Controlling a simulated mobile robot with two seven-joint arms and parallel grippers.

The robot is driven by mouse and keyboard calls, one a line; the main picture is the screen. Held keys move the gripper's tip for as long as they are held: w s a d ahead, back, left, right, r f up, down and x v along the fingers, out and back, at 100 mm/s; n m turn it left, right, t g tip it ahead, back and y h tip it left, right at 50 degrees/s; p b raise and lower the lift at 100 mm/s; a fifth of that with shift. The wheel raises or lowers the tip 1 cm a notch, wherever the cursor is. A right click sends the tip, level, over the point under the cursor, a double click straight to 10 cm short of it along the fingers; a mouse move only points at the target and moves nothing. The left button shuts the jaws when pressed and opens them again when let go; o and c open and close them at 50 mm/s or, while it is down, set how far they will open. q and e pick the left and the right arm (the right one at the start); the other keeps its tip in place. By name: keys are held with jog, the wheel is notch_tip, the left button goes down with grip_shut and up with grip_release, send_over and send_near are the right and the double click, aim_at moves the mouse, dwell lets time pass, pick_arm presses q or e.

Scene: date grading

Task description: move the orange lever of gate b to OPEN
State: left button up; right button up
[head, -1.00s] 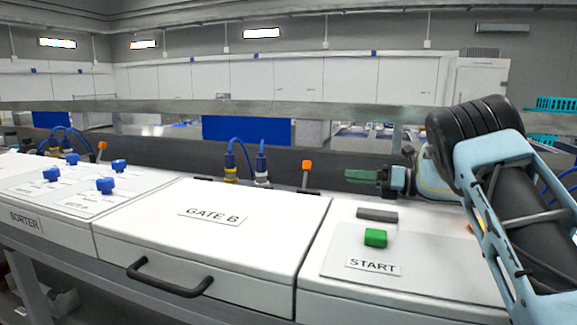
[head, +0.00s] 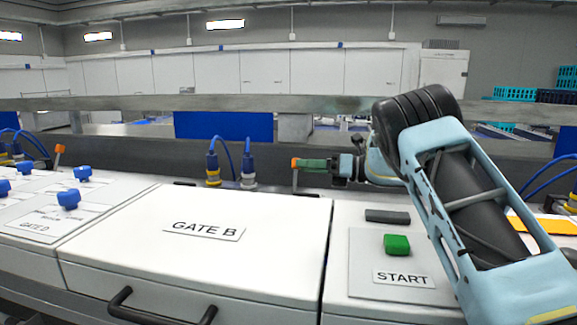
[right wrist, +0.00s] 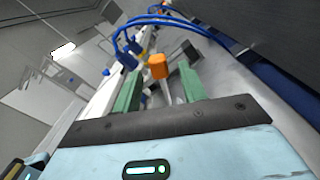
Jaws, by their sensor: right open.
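The orange-tipped lever of gate B (head: 294,163) stands behind the back right corner of the white GATE B cover (head: 255,245). Its orange knob (right wrist: 157,66) also shows in the right wrist view, on a pale stem between the two green fingers. My right gripper (head: 312,165) reaches in from the right at the lever's height. In the right wrist view my right gripper (right wrist: 160,92) is open, with a finger on each side of the lever and gaps visible. In the head view the fingers partly hide the lever. My left gripper is not in view.
A green START button (head: 397,244) and a dark grey bar (head: 388,216) are on the panel to the right. Blue cables with connectors (head: 248,172) rise left of the lever. Blue knobs (head: 68,199) stand on the left panel. A grey rail (head: 230,103) runs behind.

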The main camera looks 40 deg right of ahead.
jog(key=shift+x, duration=2.55)
grip_shut()
